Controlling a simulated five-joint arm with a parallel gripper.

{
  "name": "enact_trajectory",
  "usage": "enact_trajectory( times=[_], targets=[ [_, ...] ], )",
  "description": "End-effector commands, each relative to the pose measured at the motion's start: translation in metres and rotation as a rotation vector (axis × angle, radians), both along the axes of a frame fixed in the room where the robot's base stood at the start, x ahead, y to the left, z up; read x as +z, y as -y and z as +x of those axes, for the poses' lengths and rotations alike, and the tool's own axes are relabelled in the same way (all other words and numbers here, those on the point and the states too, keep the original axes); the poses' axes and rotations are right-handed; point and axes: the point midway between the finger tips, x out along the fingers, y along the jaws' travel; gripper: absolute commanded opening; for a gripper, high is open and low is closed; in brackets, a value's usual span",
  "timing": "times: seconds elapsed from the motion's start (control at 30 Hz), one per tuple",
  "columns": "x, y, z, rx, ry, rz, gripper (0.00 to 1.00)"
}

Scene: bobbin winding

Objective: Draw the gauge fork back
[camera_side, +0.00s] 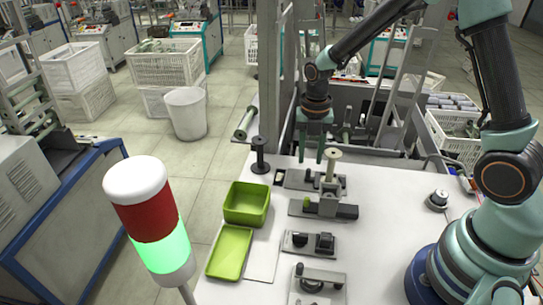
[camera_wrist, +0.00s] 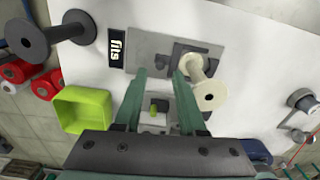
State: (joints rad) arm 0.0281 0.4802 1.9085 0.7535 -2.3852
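My gripper (camera_side: 311,160) is open and empty, pointing down above the row of fixtures on the white bench. In the wrist view its two fingers (camera_wrist: 159,76) are apart, with a small green knob (camera_wrist: 153,107) visible between them. In the side view that green knob (camera_side: 306,202) sits on a grey fixture with a dark block (camera_side: 347,211). I cannot clearly make out which part is the gauge fork. A cream bobbin (camera_side: 332,165) stands upright by the back plate; in the wrist view the bobbin (camera_wrist: 209,94) is just right of the right finger.
A black spool (camera_side: 260,157) stands at the bench's left, near a "fits" label (camera_wrist: 117,46). A green bin (camera_side: 246,217) and green tray (camera_side: 229,265) lie left. More fixtures (camera_side: 310,242) line the front. A signal lamp (camera_side: 160,254) glows green.

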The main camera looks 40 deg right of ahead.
Motion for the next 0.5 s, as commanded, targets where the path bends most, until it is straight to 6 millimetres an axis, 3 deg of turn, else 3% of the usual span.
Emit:
enact_trajectory(
  times=[0.5],
  targets=[
    [-0.040, 0.000, 0.000, -0.001, 0.000, 0.000, 0.40]
  ],
)
